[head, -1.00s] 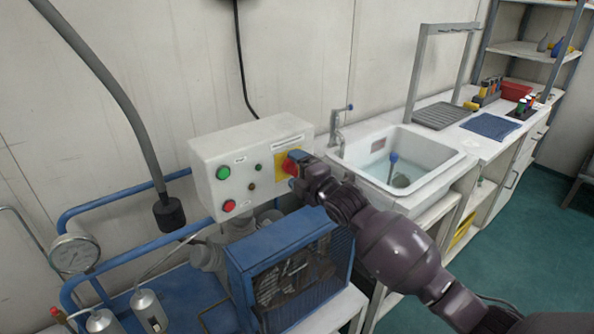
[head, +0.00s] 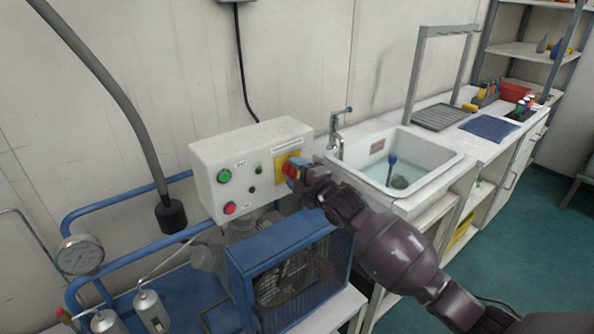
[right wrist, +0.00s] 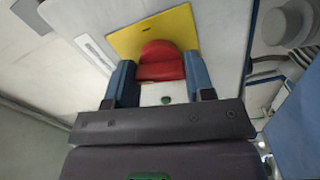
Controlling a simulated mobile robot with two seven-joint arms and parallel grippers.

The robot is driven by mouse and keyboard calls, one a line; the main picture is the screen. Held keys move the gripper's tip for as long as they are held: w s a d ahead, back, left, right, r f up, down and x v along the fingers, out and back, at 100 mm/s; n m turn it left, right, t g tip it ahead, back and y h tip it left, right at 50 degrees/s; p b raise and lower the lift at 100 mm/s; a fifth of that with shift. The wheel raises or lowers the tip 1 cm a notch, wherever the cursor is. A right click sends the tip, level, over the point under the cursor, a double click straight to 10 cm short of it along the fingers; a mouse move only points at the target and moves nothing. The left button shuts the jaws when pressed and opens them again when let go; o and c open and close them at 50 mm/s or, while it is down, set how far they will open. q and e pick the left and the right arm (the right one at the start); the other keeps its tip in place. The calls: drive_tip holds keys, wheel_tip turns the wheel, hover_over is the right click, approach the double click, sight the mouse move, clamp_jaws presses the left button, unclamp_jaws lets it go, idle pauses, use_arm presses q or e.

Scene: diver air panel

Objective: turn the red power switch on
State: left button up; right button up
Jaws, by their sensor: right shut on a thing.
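The red power switch (right wrist: 160,62) sits on a yellow plate (right wrist: 185,25) on the front of the white control box (head: 215,150). In the head view the switch (head: 290,168) shows at the right end of the box, partly hidden by my gripper. My right gripper (head: 297,172) is at the switch. In the right wrist view its two blue fingers (right wrist: 160,80) stand on either side of the red knob and are shut on it. My left gripper is not in view.
A green button (head: 223,175) and a red button (head: 229,208) are on the box's left part. A blue compressor guard (head: 290,265) stands below the box. A sink (head: 440,150) is to the right. A pressure gauge (head: 79,255) is at the left.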

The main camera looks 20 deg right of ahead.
drive_tip(key=m+p, duration=0.2)
drive_tip(key=m, duration=0.2)
drive_tip(key=shift+r+m+p, duration=0.15)
drive_tip(key=shift+m+p, duration=0.15)
drive_tip(key=shift+p, duration=0.05)
drive_tip(key=m+p, duration=0.2)
drive_tip(key=m, duration=0.3)
drive_tip(key=shift+p, duration=0.35)
drive_tip(key=m+p, duration=0.1)
drive_tip(key=m, duration=0.3)
use_arm(q)
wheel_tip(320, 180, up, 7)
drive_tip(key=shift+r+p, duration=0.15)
drive_tip(key=shift+p, duration=0.2)
use_arm(e)
drive_tip(key=shift+f+m, duration=0.2)
drive_tip(key=shift+m, duration=0.8)
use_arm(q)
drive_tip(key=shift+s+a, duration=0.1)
use_arm(e)
drive_tip(key=o, duration=0.9)
